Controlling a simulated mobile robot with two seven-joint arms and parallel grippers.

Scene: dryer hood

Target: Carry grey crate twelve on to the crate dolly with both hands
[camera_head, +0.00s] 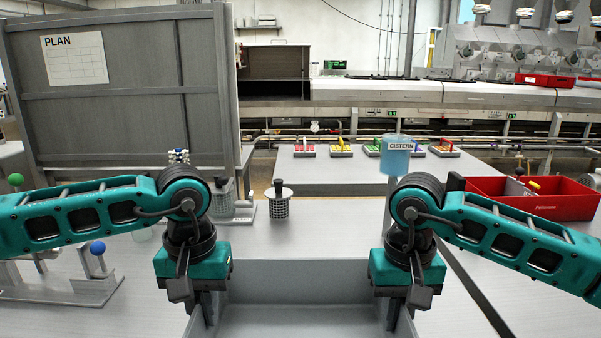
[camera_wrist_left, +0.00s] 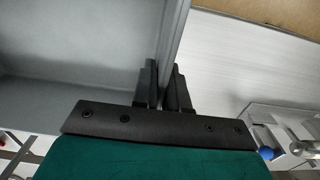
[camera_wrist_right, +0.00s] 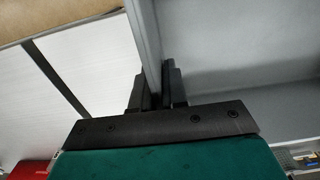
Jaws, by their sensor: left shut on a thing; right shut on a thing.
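A grey crate (camera_head: 300,283) is in front of me at the bottom of the head view, partly cut off by the frame edge. Its inside looks empty where it shows. My left gripper (camera_head: 207,303) is shut on the crate's left wall, and the wall shows between its fingers in the left wrist view (camera_wrist_left: 172,40). My right gripper (camera_head: 397,305) is shut on the right wall, also seen in the right wrist view (camera_wrist_right: 147,40). No number is visible on the crate. I cannot tell whether it is lifted off the surface. I cannot make out the crate dolly in any view.
A red bin (camera_head: 535,203) stands at the right. A blue container marked CISTERN (camera_head: 396,160) and a dark perforated pot (camera_head: 280,206) are beyond the crate. A stand with a blue ball (camera_head: 97,248) is at the left. A grey panel (camera_head: 130,100) rises at the back left.

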